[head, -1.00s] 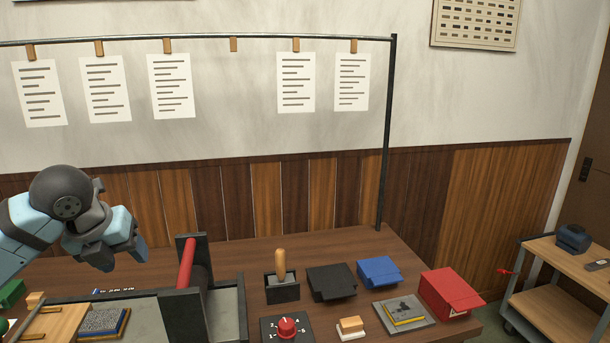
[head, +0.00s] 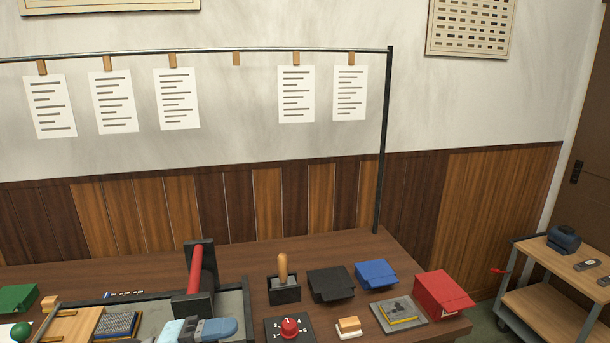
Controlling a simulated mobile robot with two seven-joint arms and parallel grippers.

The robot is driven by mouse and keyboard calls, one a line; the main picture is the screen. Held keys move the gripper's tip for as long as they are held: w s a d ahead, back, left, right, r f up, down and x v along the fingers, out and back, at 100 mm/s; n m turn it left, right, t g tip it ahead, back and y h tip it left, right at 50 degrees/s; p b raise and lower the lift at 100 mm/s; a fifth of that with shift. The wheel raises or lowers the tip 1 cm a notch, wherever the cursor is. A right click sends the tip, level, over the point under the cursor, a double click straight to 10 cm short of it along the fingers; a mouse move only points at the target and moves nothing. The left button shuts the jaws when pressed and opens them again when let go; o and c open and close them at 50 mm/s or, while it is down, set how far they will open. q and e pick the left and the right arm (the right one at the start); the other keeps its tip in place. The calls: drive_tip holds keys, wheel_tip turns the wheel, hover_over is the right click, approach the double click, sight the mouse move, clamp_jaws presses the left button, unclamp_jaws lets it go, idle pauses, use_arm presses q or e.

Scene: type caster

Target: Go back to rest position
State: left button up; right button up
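A light-blue and grey part of my arm (head: 200,330), most likely my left gripper, shows at the bottom edge, in front of the press with the red handle (head: 195,268). Most of it is cut off by the frame, so I cannot tell whether its fingers are open or shut, and nothing held can be made out. My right gripper is not in view.
The table (head: 245,262) holds a wooden-handled tool in a black holder (head: 284,290), a red-knob dial (head: 289,328), black (head: 330,284), blue (head: 377,274) and red boxes (head: 443,292). Sheets hang from a rail (head: 230,50) behind. A cart (head: 540,300) stands right.

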use_arm(q)
drive_tip(key=s+a+f+n+t+y+p, duration=0.1)
drive_tip(key=a+f+n+t+y+p, duration=0.15)
drive_tip(key=f+n+t+y, duration=0.65)
drive_tip(key=s+a+f+n+t+y+p, duration=0.1)
drive_tip(key=a+f+n+t+y, duration=0.15)
drive_tip(key=n+t, duration=0.7)
drive_tip(key=s+a+f+n+g+y+p, duration=0.2)
drive_tip(key=s+f+n+g+y, duration=0.3)
drive_tip(key=s+f+n+g, duration=0.5)
drive_tip(key=s+f, duration=0.3)
drive_tip(key=f, duration=0.2)
drive_tip(key=shift+s+a+f+g, duration=0.2)
drive_tip(key=shift+a+f+g, duration=0.15)
drive_tip(key=shift+a+f, duration=0.05)
